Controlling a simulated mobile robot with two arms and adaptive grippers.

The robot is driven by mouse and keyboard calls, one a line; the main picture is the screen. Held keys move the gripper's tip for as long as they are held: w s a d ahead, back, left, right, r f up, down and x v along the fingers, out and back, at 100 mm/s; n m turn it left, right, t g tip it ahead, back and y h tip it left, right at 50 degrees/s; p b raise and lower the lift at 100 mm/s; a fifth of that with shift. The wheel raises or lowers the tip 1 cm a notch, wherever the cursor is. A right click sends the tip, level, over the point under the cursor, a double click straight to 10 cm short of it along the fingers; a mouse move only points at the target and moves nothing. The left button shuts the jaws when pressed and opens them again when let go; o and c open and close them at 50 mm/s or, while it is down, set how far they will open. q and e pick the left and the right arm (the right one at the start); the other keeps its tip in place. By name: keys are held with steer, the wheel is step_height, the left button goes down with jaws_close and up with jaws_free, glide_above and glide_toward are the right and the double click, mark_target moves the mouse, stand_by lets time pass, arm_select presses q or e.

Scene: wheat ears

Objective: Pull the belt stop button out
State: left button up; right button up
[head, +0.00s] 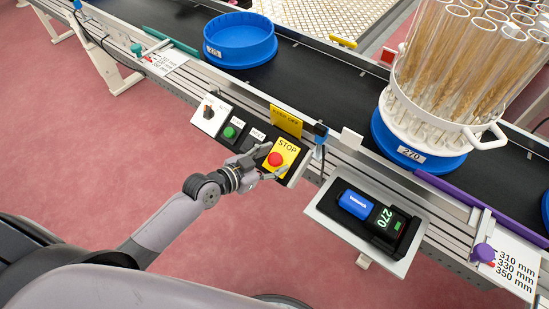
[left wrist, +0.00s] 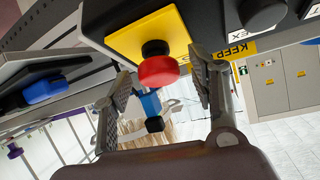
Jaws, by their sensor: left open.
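The belt stop button (head: 275,159) is a red mushroom head on a yellow plate (head: 285,149) marked STOP, on a black panel at the conveyor's front edge. In the left wrist view the red button (left wrist: 158,68) stands out from the yellow plate (left wrist: 135,40) on a dark stem. My left gripper (head: 273,162) is open around the button. In the left wrist view its two fingers (left wrist: 163,85) stand on either side of the red head, with gaps visible to both. My right gripper is not in view.
A green button (head: 229,132) and a switch (head: 208,112) sit left of the stop button. A white rack of tubes (head: 437,129) with wheat ears and a blue tub (head: 240,50) stand on the belt.

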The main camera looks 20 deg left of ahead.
arm_select(q)
steer(key=shift+w+d+f, duration=0.2)
steer(key=shift+w+d, duration=0.1)
steer(key=shift+w, duration=0.1)
jaws_close()
stand_by(0.5)
